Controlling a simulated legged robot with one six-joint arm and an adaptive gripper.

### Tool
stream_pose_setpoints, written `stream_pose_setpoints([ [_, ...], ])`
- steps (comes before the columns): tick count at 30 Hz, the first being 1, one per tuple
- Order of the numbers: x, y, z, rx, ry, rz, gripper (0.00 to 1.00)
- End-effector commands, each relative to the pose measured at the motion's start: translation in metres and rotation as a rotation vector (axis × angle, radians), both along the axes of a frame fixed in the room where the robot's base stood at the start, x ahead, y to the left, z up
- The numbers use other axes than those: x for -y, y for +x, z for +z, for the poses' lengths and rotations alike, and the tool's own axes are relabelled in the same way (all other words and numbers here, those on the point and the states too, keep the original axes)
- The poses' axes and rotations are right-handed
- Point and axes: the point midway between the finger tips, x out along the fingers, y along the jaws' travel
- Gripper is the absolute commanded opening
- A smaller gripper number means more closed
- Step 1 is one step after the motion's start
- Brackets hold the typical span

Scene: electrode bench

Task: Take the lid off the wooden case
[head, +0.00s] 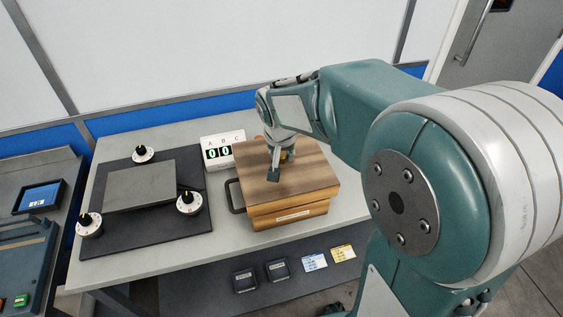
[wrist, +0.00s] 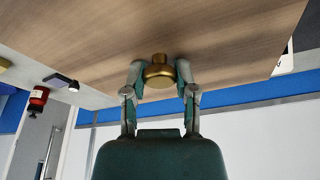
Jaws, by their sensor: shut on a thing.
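The wooden case (head: 290,217) stands on the bench with a label on its front. Its flat brown wooden lid (head: 312,178) is on top and looks slightly turned relative to the box below; I cannot tell whether a gap separates them. My gripper (head: 280,165) is over the lid, pointing down. In the wrist view, my gripper (wrist: 160,80) has its two fingers on either side of a brass knob (wrist: 159,72) on the lid (wrist: 120,35), shut on it. In the head view the knob is mostly hidden by the fingers.
A black mat (head: 150,235) with a grey block (head: 140,186) and several white dials lies to the left. Bare bench (head: 345,206) is to the right.

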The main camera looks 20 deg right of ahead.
Motion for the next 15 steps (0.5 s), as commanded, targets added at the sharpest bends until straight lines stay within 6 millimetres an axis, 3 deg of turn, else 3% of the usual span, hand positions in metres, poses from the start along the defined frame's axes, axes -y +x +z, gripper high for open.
stream_pose_setpoints([
  [9,0.005,-0.049,0.059,0.007,0.001,0.0,0.0],
  [15,0.008,-0.091,0.074,0.003,0.0,-0.001,0.0],
])
